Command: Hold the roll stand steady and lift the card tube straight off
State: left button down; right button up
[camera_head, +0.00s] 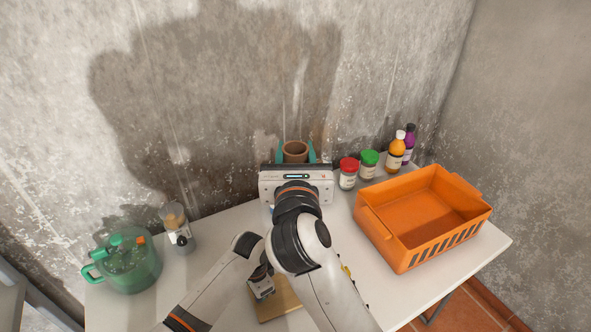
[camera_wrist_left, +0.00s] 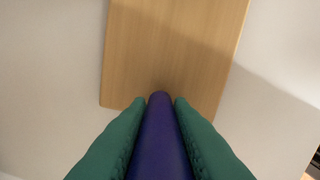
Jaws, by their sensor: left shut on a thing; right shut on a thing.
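The brown card tube (camera_head: 295,152) is between the teal fingers of my right gripper (camera_head: 296,150), which is shut on it. Its open top end faces up; its lower part is hidden behind the gripper body. The roll stand has a flat wooden base (camera_head: 280,303) on the table and a purple post (camera_wrist_left: 160,140), seen in the left wrist view. My left gripper (camera_wrist_left: 160,125) is shut on the post, one green finger on each side, above the wooden base (camera_wrist_left: 180,50). No tube shows around the visible post. In the head view my arms hide the post and left fingertips.
An orange crate (camera_head: 370,224) stands at the right of the white table (camera_head: 225,222). Jars with red (camera_head: 348,172) and green lids (camera_head: 369,164) and two bottles (camera_head: 397,155) stand behind it. A green pot (camera_head: 130,265) and a small jar (camera_head: 178,230) stand at the left.

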pick_arm(q)
jog(key=c, duration=1.2)
grip_release()
